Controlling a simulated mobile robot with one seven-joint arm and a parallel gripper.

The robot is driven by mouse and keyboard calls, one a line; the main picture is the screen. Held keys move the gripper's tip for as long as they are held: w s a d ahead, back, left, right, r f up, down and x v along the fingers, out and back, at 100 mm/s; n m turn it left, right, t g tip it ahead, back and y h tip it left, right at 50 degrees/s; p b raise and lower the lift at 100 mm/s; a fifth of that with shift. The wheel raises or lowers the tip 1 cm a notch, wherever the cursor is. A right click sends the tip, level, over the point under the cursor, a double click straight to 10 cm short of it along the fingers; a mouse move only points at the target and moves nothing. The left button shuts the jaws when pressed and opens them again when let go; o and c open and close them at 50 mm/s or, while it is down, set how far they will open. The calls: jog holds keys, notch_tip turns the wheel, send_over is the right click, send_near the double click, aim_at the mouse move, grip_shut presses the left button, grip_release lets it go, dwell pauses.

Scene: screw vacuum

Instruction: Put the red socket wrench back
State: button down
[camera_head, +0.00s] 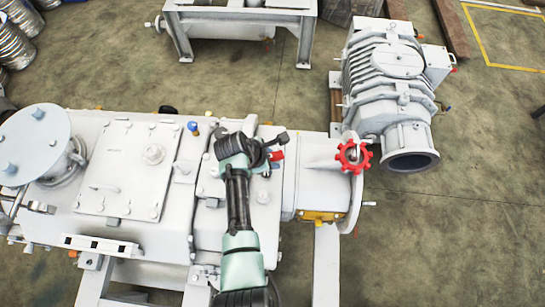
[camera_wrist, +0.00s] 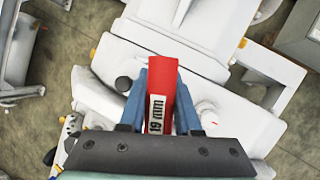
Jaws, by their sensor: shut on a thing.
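The red socket wrench (camera_wrist: 162,85), with a white label reading "19 mm", is between the two blue fingers of my gripper (camera_wrist: 161,92) in the wrist view. My gripper is shut on it. In the head view only a small red part of the wrench (camera_head: 277,155) shows beside my gripper, above the right part of the white machine (camera_head: 205,190). The rest of the wrench is hidden by my gripper. I cannot tell from these views whether the wrench touches the machine.
A red star-shaped handwheel (camera_head: 353,155) stands at the machine's right end flange, to the right of my gripper. A ribbed grey pump (camera_head: 385,75) stands at upper right. A grey metal stand (camera_head: 240,20) is at the top. Open floor (camera_head: 460,220) lies at right.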

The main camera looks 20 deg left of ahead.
jog(key=shift+f, duration=0.15)
jog(key=c, duration=0.6)
grip_release()
